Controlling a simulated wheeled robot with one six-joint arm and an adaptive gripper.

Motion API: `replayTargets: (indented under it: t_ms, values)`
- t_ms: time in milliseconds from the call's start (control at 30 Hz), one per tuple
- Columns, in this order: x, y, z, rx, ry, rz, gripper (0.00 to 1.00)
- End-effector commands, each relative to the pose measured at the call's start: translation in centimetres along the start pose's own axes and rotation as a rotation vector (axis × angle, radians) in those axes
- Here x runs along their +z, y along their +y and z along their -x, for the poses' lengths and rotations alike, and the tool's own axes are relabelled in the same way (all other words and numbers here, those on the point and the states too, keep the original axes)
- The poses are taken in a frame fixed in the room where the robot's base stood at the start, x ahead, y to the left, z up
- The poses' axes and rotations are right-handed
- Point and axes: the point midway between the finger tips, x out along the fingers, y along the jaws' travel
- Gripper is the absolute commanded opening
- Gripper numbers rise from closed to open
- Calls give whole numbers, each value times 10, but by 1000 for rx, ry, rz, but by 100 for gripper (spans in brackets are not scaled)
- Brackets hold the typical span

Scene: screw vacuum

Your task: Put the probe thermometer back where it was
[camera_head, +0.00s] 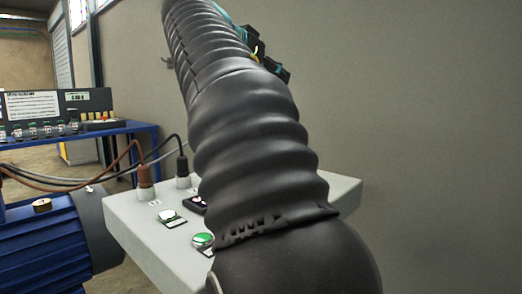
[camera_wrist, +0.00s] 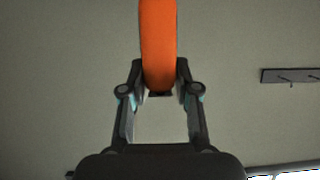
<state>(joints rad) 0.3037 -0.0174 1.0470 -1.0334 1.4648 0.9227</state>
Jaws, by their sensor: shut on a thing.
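In the wrist view, my gripper (camera_wrist: 159,92) is shut on an orange, rounded, elongated body (camera_wrist: 158,40), which I take to be the probe thermometer. It reaches from between the fingertips up past the top edge of the picture, so its far end is out of view. In the head view, my dark ribbed arm fills the middle. A part of the gripper (camera_head: 268,62) shows behind it at the upper right, and the thermometer cannot be made out there.
A dark wall rack with pegs (camera_wrist: 290,76) is at the right in the wrist view. In the head view, a pale control box (camera_head: 140,215) with buttons and cables stands below my arm. A blue motor (camera_head: 45,240) is at left, and a blue bench (camera_head: 80,132) stands behind. The right wall looks bare.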

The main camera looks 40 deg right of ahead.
Motion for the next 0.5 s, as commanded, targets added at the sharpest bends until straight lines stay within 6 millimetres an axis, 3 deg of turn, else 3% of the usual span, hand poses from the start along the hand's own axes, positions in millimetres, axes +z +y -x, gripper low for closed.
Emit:
replayTargets:
  t_ms: [500]
  values:
    - [48, -94, -34, 5, -1, 2, 0]
